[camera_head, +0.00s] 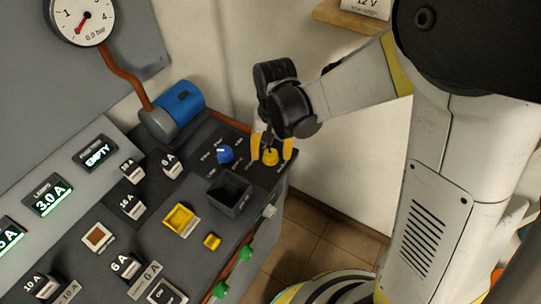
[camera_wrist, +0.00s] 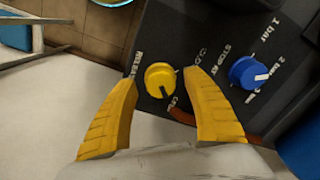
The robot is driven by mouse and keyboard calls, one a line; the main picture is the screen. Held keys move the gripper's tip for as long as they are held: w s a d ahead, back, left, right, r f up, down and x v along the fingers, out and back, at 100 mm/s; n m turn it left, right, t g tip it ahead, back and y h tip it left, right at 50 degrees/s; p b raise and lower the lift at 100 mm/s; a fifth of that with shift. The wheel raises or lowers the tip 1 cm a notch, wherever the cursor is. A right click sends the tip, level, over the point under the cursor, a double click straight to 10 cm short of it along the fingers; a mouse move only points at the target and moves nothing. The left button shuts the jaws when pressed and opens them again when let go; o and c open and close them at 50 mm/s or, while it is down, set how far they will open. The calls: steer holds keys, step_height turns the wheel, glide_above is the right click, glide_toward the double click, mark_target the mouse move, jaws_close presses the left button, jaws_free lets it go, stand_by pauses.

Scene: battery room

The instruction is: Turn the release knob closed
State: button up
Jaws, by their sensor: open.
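The yellow release knob (camera_wrist: 160,80) sits on the dark panel beside a label that begins "RELEA". In the head view my gripper (camera_head: 271,152) points down over the knob. The lettering around the knob is partly hidden by the fingers.
A blue knob (camera_head: 225,154) stands close to the left of the yellow one. A black open box (camera_head: 230,192), a yellow tray (camera_head: 180,218) and several switches are on the panel. A blue cylinder (camera_head: 180,104) and gauge (camera_head: 83,20) are behind. Floor lies beyond the panel's right edge.

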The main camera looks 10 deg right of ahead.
steer(key=shift+w+f, duration=0.1)
steer(key=shift+f, duration=0.6)
steer(key=c, duration=1.2)
